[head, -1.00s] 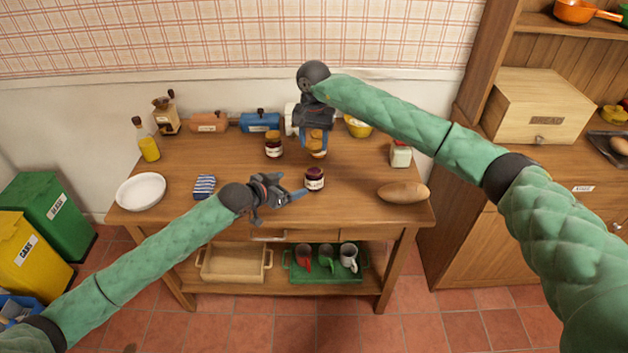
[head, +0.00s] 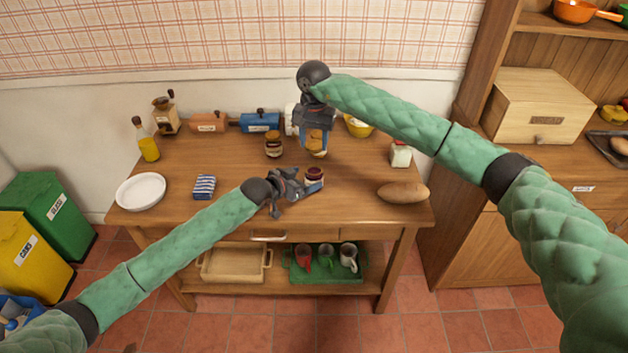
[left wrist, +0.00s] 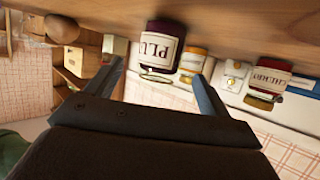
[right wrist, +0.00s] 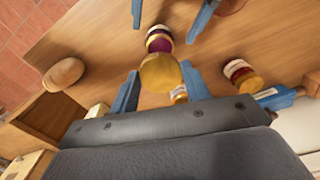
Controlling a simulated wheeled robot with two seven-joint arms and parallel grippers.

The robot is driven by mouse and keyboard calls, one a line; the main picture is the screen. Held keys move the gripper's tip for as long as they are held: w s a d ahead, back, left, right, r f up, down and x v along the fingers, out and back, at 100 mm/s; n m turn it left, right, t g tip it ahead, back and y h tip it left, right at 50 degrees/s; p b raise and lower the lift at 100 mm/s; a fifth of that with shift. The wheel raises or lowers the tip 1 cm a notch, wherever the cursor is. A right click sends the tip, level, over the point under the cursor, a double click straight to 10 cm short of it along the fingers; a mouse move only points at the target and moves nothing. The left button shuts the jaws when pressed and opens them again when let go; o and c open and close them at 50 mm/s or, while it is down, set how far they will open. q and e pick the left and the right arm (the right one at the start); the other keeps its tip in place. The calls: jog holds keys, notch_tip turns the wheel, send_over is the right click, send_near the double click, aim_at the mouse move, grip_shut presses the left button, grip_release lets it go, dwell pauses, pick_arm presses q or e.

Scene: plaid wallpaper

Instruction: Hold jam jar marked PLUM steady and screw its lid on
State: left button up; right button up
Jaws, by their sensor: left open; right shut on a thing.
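The jam jar marked PLUM (head: 314,176) stands upright on the wooden table, dark with a white label. In the left wrist view the jar (left wrist: 162,48) appears upside down, with its mouth uncovered. My left gripper (head: 307,187) is open at the jar, its blue fingertips on either side; whether either touches is unclear. My right gripper (head: 316,140) is shut on a gold lid (right wrist: 160,73), held above the table, behind the jar in the head view. In the right wrist view the dark jar (right wrist: 159,42) shows partly hidden beyond the lid.
A cherry jar (left wrist: 268,80) and an orange-filled jar (head: 316,154) stand behind. The table's front middle is clear.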

pick_arm(q)
jog(key=shift+x, duration=2.6)
jog(key=shift+f, duration=0.1)
jog(key=c, duration=1.5)
pick_arm(e)
send_over(314, 167)
jog(key=shift+f, duration=2.45)
jog(key=shift+f, duration=0.9)
jog(key=shift+f, duration=0.55)
